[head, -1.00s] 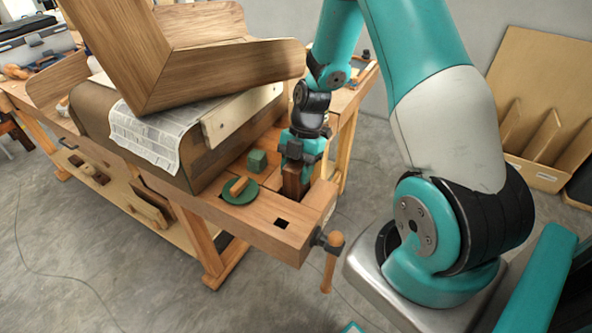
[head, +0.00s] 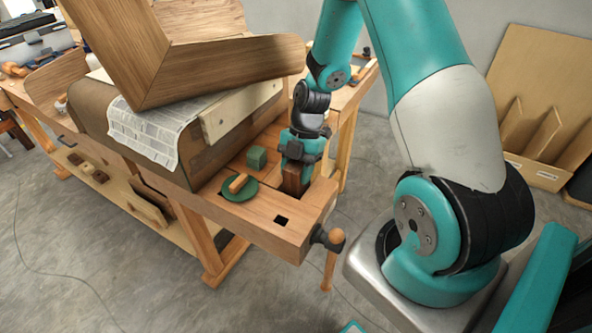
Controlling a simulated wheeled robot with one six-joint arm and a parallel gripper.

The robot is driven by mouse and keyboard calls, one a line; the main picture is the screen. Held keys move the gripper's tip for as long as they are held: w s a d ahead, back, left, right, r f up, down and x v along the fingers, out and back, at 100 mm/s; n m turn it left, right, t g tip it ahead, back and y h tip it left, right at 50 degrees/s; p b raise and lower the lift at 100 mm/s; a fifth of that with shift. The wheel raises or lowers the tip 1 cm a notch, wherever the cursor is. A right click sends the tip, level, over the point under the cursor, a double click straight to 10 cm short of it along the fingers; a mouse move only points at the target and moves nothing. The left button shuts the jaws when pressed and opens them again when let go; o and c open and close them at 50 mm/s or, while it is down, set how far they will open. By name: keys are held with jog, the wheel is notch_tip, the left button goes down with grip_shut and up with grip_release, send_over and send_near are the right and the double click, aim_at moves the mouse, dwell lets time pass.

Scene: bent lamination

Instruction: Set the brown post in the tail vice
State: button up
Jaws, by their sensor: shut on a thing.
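The brown post (head: 291,181) stands upright at the tail vice, at the right end of the workbench. My gripper (head: 296,164) is above it and shut on its upper part; the fingertips are partly hidden by the gripper body. The post's lower end is in or just behind the vice gap, and I cannot tell how deep it sits. The tail vice (head: 301,223) is a wooden block with a square dark hole in its top. Its screw and handle (head: 328,238) stick out on the right.
A green dish (head: 240,195) with a small wooden piece lies on the bench left of the post. A green cube (head: 257,158) stands close behind it. A large bent wooden lamination (head: 215,65) on a form with newspaper (head: 150,128) fills the bench's left, overhanging near my arm.

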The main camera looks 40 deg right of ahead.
jog(key=shift+f+b, duration=0.4)
jog(key=shift+f, duration=0.1)
dwell(0.4)
jog(key=o, duration=1.5)
jog(key=shift+r+p, duration=3.05)
jog(key=shift+r, duration=1)
